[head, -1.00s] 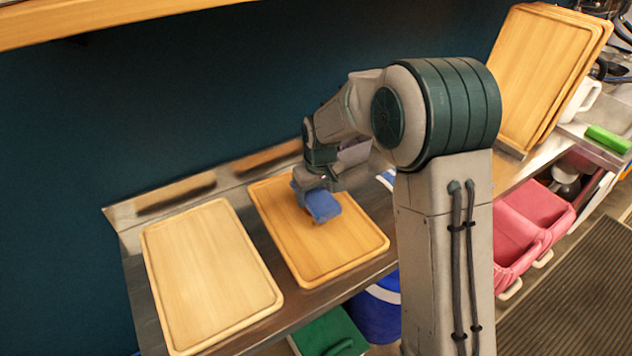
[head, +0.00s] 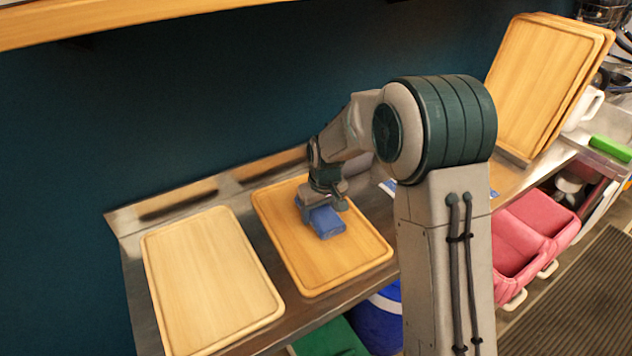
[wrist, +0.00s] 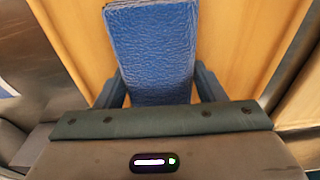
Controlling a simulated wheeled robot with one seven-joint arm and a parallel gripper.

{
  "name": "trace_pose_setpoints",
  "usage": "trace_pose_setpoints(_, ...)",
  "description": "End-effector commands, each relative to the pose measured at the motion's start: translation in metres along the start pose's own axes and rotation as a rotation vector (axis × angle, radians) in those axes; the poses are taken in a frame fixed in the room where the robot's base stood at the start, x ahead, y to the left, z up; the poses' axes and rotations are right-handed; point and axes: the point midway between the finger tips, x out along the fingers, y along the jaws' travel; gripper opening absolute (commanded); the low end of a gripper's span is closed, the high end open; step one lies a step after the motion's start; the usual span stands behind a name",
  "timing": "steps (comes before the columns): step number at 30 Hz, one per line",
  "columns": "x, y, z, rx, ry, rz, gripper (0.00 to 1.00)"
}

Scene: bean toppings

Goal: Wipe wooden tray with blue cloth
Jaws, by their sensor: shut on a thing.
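The blue cloth (head: 325,222) is a folded pad over the middle of the right-hand wooden tray (head: 345,264). My gripper (head: 318,200) is above that tray and shut on the cloth. In the wrist view the blue cloth (wrist: 152,50) sticks out between the two dark fingers of my gripper (wrist: 160,88), with the wooden tray (wrist: 235,50) behind it. The cloth looks low at the tray, but I cannot tell for certain whether it touches. A second, paler wooden tray (head: 210,280) lies flat to the left.
Both trays lie on a metal counter (head: 150,320) against a dark blue wall. More wooden boards (head: 540,85) stand upright at the right. Pink bins (head: 535,235) and a blue bucket (head: 375,325) are below the counter. A green block (head: 611,148) lies far right.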

Motion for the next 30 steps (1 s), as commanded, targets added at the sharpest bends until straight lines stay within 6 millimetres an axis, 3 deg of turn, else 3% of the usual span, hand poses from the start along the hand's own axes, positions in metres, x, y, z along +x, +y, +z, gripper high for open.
trace_pose_setpoints(2, 0.003, -0.002, -0.003, 0.000, -0.001, 0.000, 0.38)
trace_pose_setpoints(6, -0.024, -0.002, -0.008, -0.001, 0.005, 0.002, 0.38)
trace_pose_setpoints(21, -0.068, -0.003, -0.013, -0.002, 0.001, 0.000, 0.38)
trace_pose_setpoints(30, -0.081, -0.002, -0.015, 0.000, 0.001, 0.000, 0.38)
